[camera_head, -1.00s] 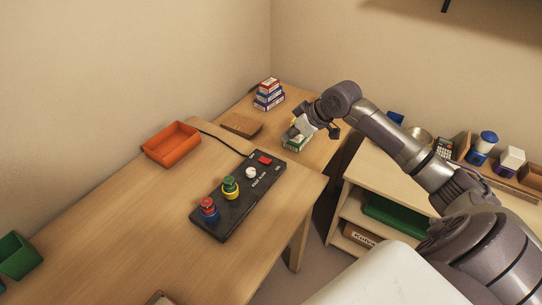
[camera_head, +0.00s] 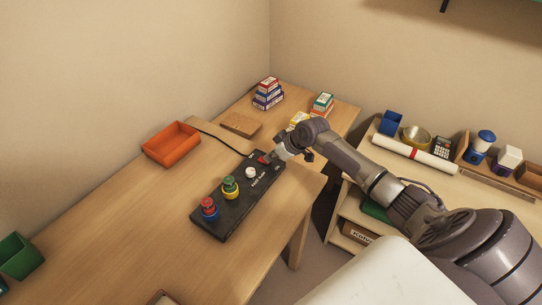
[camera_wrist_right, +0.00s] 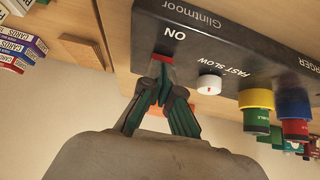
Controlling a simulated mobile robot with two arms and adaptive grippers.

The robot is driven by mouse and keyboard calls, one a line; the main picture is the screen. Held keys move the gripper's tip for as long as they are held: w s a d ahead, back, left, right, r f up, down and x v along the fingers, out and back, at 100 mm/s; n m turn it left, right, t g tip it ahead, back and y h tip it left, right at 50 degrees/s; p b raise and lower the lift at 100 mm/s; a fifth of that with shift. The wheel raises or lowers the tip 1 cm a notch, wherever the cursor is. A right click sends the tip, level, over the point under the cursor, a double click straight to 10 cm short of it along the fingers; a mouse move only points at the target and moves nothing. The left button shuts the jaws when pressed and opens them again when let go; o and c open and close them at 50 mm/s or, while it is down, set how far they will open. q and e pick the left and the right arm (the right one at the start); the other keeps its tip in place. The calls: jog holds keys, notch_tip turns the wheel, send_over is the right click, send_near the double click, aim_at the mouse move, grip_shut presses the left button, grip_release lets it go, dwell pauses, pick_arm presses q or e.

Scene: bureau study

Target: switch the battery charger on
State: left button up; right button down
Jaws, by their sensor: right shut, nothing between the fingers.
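The battery charger (camera_head: 226,212) is a long black box lying on the wooden desk. Its red switch (camera_head: 262,158) is at the far end, with "ON" printed beside it in the right wrist view. A white knob (camera_head: 251,172) marked "FAST SLOW" and two stacks of coloured round parts, yellow-green (camera_head: 230,187) and red-blue (camera_head: 209,208), stand along its top. My right gripper (camera_wrist_right: 160,80) is shut and empty, its fingertips at the red switch and partly covering it. Whether they touch or press it I cannot tell. My left gripper is out of view.
An orange tray (camera_head: 172,144) and a brown flat piece (camera_head: 241,124) lie behind the charger. Stacked card boxes (camera_head: 268,94) and smaller boxes (camera_head: 322,104) stand at the desk's far end. A shelf unit (camera_head: 475,182) with cups and boxes is at the right. The desk's left front is mostly clear.

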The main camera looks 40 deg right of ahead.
jog(key=shift+f+b, duration=0.3)
jog(key=shift+f, duration=0.05)
jog(key=shift+s+f+t+b, duration=0.2)
jog(key=shift+f+t+b, duration=0.2)
jog(key=shift+f+b, duration=0.1)
jog(key=shift+r+p, duration=0.35)
jog(key=shift+r, duration=0.15)
jog(key=shift+w, duration=0.1)
jog(key=shift+r, duration=0.15)
jog(key=shift+r+p, duration=0.7)
jog(key=shift+p, duration=0.1)
